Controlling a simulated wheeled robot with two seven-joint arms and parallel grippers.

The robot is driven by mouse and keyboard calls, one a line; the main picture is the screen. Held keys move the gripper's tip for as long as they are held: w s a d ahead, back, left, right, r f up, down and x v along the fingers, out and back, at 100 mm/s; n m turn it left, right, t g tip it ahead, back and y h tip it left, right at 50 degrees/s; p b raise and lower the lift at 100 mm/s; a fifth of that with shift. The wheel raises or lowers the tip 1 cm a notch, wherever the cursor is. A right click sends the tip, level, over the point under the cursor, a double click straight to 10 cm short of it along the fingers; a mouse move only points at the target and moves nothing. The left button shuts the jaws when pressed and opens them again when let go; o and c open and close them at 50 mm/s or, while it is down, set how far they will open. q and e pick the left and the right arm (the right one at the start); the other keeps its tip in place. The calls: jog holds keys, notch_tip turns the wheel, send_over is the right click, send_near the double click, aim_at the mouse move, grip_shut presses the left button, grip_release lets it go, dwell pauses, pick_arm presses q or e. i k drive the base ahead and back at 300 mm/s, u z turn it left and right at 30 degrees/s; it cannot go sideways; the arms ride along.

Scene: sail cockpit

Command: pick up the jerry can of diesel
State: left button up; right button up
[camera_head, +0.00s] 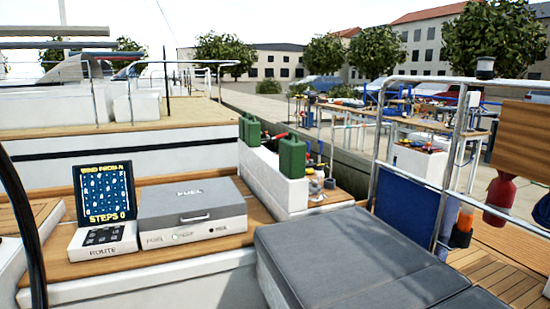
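Green jerry cans stand in a white rack (286,190) on the far side of the cockpit. The nearest green can (292,155) stands upright at the rack's right end. Another green can (252,131) stands upright farther left. No label can be read on the cans, so I cannot tell which holds diesel. The lower parts of the cans are hidden by the rack walls. Neither of my grippers is in view.
A grey box marked FUEL (188,209) and a route panel with a screen (104,193) sit on the wooden bench to the left. A dark grey cushion (340,255) fills the front. Metal rails (460,140) stand at right. Small items (317,184) stand beside the rack.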

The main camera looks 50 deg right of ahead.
aim_at(292, 151)
jog(key=z, duration=0.9)
jog(key=i, duration=1.6)
jog(key=z, duration=0.2)
